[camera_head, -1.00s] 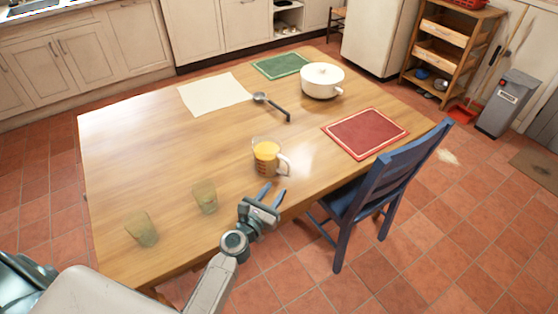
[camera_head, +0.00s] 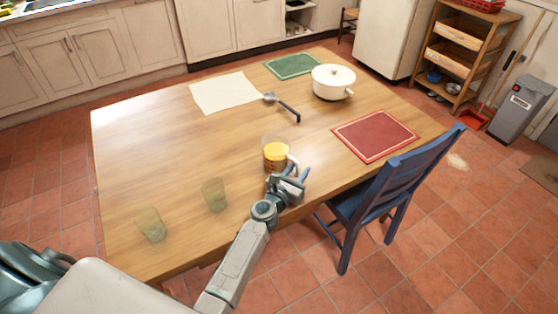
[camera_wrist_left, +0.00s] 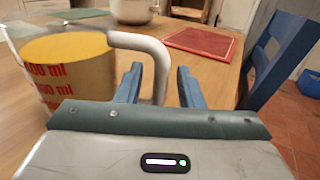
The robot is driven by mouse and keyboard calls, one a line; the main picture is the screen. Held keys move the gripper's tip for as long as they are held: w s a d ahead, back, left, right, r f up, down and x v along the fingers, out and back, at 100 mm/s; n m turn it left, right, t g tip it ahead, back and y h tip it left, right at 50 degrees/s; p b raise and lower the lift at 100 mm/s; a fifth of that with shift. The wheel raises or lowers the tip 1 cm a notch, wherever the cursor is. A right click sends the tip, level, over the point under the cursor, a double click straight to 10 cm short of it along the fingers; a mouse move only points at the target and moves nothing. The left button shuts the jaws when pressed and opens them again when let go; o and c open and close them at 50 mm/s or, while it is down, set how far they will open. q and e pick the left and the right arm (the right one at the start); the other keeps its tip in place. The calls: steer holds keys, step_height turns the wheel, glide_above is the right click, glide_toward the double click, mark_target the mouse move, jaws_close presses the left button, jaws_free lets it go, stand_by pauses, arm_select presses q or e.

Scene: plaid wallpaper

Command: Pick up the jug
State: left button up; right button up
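The jug (camera_head: 275,152) is a clear measuring jug with yellow-orange contents, upright on the table near its front edge. It fills the left of the left wrist view (camera_wrist_left: 68,65), with red "ml" marks and a pale handle (camera_wrist_left: 152,48). My left gripper (camera_head: 293,172) is on the handle side of the jug. In the left wrist view its two blue fingers (camera_wrist_left: 160,88) are apart, with the handle's outer part showing between them. Whether either finger touches the handle is unclear. My right gripper is not in view.
Two greenish glasses (camera_head: 214,194) (camera_head: 150,225) stand left of the jug on the wooden table (camera_head: 170,160). A ladle (camera_head: 283,106), white pot (camera_head: 333,80) and red mat (camera_head: 374,136) lie beyond. A blue chair (camera_head: 398,180) stands close on the right.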

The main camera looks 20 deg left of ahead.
arm_select(q)
jaws_close()
steer(key=shift+r, duration=0.1)
steer(key=shift+r, duration=0.1)
